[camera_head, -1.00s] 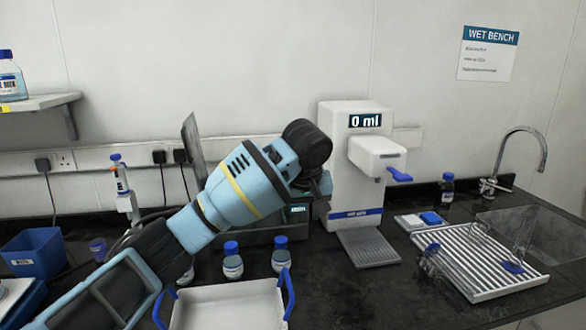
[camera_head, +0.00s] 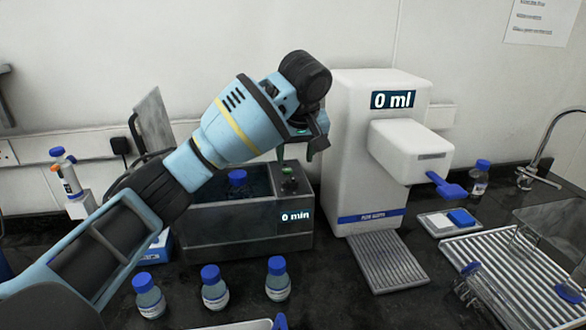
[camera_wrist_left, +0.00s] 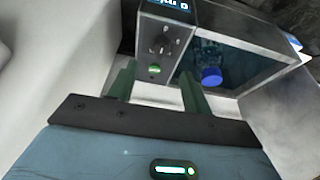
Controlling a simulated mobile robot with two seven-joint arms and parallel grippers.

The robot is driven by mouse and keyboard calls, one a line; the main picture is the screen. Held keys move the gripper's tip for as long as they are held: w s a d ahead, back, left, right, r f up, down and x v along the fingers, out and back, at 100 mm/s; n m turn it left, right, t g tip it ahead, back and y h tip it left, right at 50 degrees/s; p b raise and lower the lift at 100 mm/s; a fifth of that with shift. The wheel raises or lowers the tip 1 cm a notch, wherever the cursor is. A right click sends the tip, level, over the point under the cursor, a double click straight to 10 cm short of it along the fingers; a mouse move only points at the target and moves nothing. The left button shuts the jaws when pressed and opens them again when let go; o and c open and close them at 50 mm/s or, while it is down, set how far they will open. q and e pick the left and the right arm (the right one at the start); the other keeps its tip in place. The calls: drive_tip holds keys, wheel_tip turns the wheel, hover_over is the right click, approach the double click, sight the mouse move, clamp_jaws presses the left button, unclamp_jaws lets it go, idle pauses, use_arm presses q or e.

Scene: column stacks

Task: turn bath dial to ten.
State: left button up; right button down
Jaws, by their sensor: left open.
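The water bath (camera_head: 215,235) is a dark grey open box at the bench's back. Its front display reads "0 min" (camera_head: 295,216). A small dark dial (camera_head: 289,187) sits on the panel at its right end. My left gripper (camera_head: 299,150) is open and empty, above this panel and pointing down. In the left wrist view its two fingers (camera_wrist_left: 158,76) frame the bath's control panel (camera_wrist_left: 162,45), with a green-lit round part between them. I cannot see contact with the dial. A blue-capped bottle (camera_head: 237,178) stands inside the bath. My right gripper is not in view.
A white dispenser (camera_head: 365,185) reading "0 ml" stands close to the right of the bath. Several blue-capped bottles, including one at the middle (camera_head: 214,290), stand in front.

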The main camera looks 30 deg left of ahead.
sight(293, 177)
use_arm(q)
drive_tip(key=x, duration=0.7)
drive_tip(key=shift+a+f, duration=0.1)
drive_tip(key=shift+f, duration=0.25)
drive_tip(key=c, duration=1)
